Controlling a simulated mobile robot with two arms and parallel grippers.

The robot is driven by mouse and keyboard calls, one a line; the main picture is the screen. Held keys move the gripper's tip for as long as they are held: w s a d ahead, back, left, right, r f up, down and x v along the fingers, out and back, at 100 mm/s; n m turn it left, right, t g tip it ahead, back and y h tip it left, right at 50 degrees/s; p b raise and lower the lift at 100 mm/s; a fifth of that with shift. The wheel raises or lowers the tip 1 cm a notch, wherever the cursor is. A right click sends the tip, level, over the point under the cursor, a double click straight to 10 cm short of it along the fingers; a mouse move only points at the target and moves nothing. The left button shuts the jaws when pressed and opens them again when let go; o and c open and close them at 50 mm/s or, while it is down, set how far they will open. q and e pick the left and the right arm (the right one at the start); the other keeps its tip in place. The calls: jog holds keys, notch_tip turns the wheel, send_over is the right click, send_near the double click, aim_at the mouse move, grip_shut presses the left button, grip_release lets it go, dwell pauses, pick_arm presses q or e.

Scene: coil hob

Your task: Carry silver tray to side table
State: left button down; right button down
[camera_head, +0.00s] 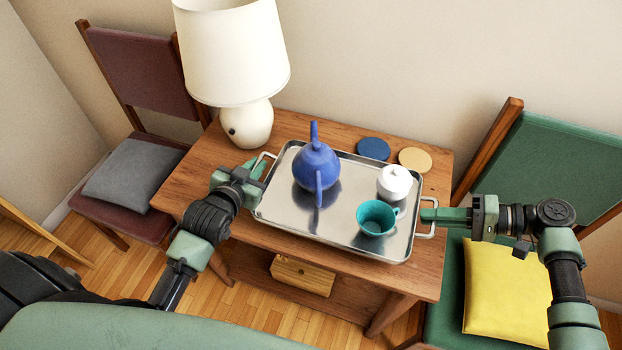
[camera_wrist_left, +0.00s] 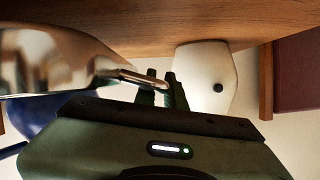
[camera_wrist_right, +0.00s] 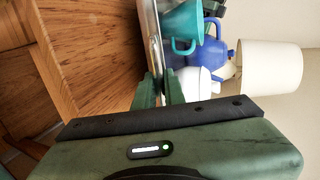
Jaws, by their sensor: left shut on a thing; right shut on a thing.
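The silver tray (camera_head: 285,215) is over the wooden side table (camera_head: 185,180); I cannot tell whether its underside touches the tabletop. On the tray stand a blue teapot (camera_head: 316,167), a white lidded pot (camera_head: 393,182) and a teal cup (camera_head: 376,218), all upright. My left gripper (camera_head: 258,170) is shut on the tray's left handle, which also shows between the fingers in the left wrist view (camera_wrist_left: 163,88). My right gripper (camera_head: 427,214) is shut on the right handle (camera_head: 431,232); its fingers show at the tray's edge in the right wrist view (camera_wrist_right: 158,90).
A white lamp (camera_head: 248,122) stands on the table at the back left. Blue (camera_head: 373,149) and tan (camera_head: 415,160) coasters lie behind the tray. A maroon chair (camera_head: 140,75) with a grey cushion is left; a green chair (camera_head: 560,165) with a yellow cushion (camera_head: 505,290) is right.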

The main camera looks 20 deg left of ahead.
aim_at(427, 228)
pick_arm(q)
jog(key=shift+d+r, duration=0.1)
jog(key=shift+r, duration=0.15)
pick_arm(e)
jog(key=shift+r, duration=0.25)
pick_arm(q)
jog(key=shift+f, duration=0.2)
pick_arm(e)
jog(key=shift+f, duration=0.2)
